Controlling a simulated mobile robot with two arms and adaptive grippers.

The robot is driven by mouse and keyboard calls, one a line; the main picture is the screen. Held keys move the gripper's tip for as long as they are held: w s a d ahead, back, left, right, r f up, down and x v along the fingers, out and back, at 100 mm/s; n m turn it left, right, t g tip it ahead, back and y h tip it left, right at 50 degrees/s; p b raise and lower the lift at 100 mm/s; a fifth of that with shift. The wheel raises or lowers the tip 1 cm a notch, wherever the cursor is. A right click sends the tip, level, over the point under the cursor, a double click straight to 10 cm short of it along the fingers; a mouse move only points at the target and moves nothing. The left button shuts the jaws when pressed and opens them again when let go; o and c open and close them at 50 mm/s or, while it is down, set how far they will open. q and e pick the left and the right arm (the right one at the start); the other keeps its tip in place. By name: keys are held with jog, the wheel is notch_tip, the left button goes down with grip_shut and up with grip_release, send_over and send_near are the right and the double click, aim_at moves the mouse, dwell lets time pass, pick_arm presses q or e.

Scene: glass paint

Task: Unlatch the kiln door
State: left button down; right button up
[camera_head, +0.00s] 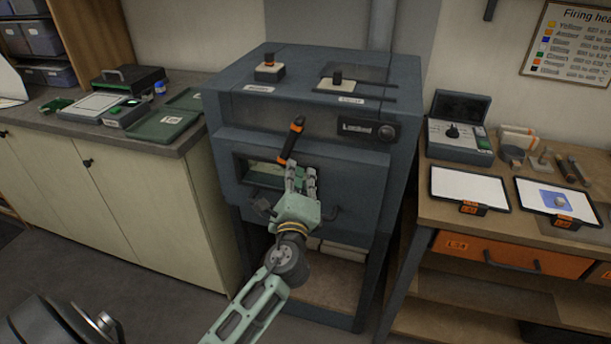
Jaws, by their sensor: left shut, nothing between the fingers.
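The kiln (226,145) is a dark blue-grey box on a stand in the middle of the head view. Its door has a small window (262,168) and a bar handle low down, partly hidden by my gripper. A black latch lever (291,142) with orange bands stands tilted on the front, its top leaning right. A dark panel (368,131) right of it seems to read "Locked". My left gripper (301,170) is pale green, shut and empty, just below the lever's lower end in front of the door. I cannot tell whether it touches the lever. My right gripper is not in view.
Two knobs, one on a slider (337,80), sit on the kiln top. A counter (30,118) with green trays (163,125) stands left. A wooden workbench (440,216) with a dial box (459,130) and white panels (468,186) stands right, close to the kiln.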

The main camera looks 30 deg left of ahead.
aim_at(277, 165)
pick_arm(q)
jog(key=a+m+t, duration=0.1)
jog(key=a+m, duration=0.1)
jog(key=m, duration=0.2)
jog(key=s+a+m+h, duration=0.1)
jog(key=a+m, duration=0.1)
jog(key=m, duration=0.2)
jog(key=a+m+t+h+b, duration=0.1)
jog(key=a+m, duration=0.1)
jog(key=m, duration=0.1)
jog(key=shift+s+a+m+t, duration=0.1)
jog(key=shift+s+m+t, duration=0.2)
jog(key=shift+m, duration=0.1)
jog(key=shift+s+a+r+m+h, duration=0.1)
jog(key=shift+a+r+m+h, duration=0.25)
jog(key=shift+m, duration=0.5)
jog(key=shift+s+a+r+m+h, duration=0.1)
jog(key=shift+a+m+h, duration=0.25)
jog(key=shift+m+h, duration=0.35)
jog(key=shift+m, duration=0.35)
